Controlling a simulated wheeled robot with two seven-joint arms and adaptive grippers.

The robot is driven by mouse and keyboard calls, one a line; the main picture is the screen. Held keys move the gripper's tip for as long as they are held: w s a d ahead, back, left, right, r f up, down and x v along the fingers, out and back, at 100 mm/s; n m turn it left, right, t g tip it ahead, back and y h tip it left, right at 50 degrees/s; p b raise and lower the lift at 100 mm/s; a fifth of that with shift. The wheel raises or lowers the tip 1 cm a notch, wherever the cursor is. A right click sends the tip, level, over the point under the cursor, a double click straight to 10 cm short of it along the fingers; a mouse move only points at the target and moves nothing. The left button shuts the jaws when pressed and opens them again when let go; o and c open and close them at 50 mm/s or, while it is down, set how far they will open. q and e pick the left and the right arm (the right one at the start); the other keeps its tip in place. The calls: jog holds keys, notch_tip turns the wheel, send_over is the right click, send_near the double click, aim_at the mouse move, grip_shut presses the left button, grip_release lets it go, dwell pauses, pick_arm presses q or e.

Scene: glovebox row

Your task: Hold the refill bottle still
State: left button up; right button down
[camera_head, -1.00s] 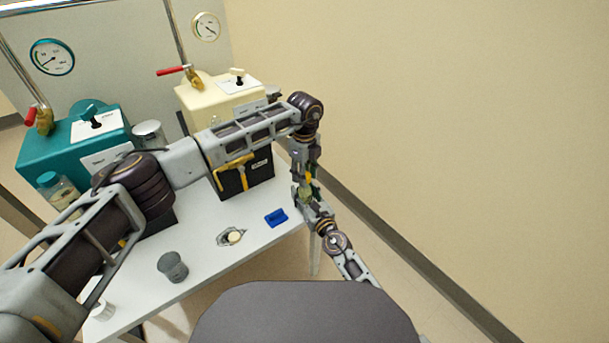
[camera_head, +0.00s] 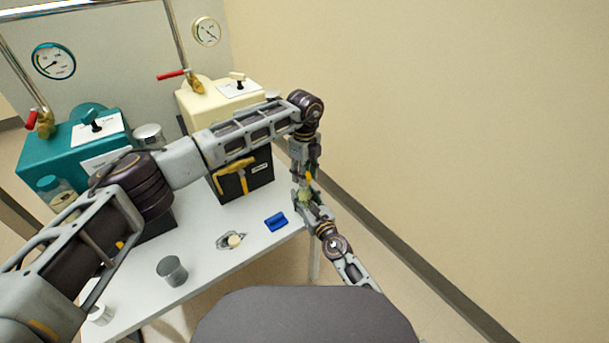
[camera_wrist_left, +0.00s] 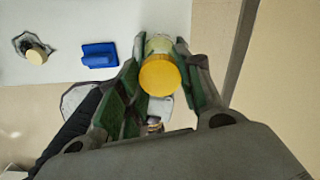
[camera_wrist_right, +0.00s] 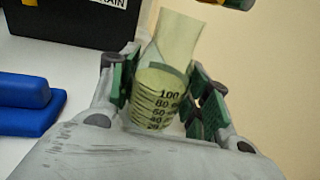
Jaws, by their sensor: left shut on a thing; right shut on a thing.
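The refill bottle is clear and marked with graduations, with pale yellow-green liquid inside. My right gripper (camera_wrist_right: 165,98) is shut on its body, and the bottle (camera_wrist_right: 165,80) stands roughly upright between the fingers. In the head view the bottle (camera_head: 305,196) is small and partly hidden by the right gripper (camera_head: 311,206). My left gripper (camera_head: 306,174) comes down from above, shut on a yellow cap-like piece (camera_wrist_left: 160,75). The pale bottle top (camera_wrist_left: 158,43) shows beyond that piece.
A blue block (camera_head: 276,222), a small round lid-like piece (camera_head: 235,241) and a grey cup (camera_head: 172,270) are on the white table (camera_head: 205,262). Teal (camera_head: 60,150) and cream (camera_head: 200,100) boxes stand behind. The held bottle is near the table's right end.

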pick_arm(q)
jog(key=shift+r, duration=1.7)
pick_arm(e)
jog(key=c, duration=0.6)
grip_release()
jog(key=shift+s+d, duration=0.1)
jog(key=shift+s, duration=0.1)
jog(key=v, duration=1.1)
jog(key=shift+s, duration=0.25)
jog(key=shift+d, duration=0.1)
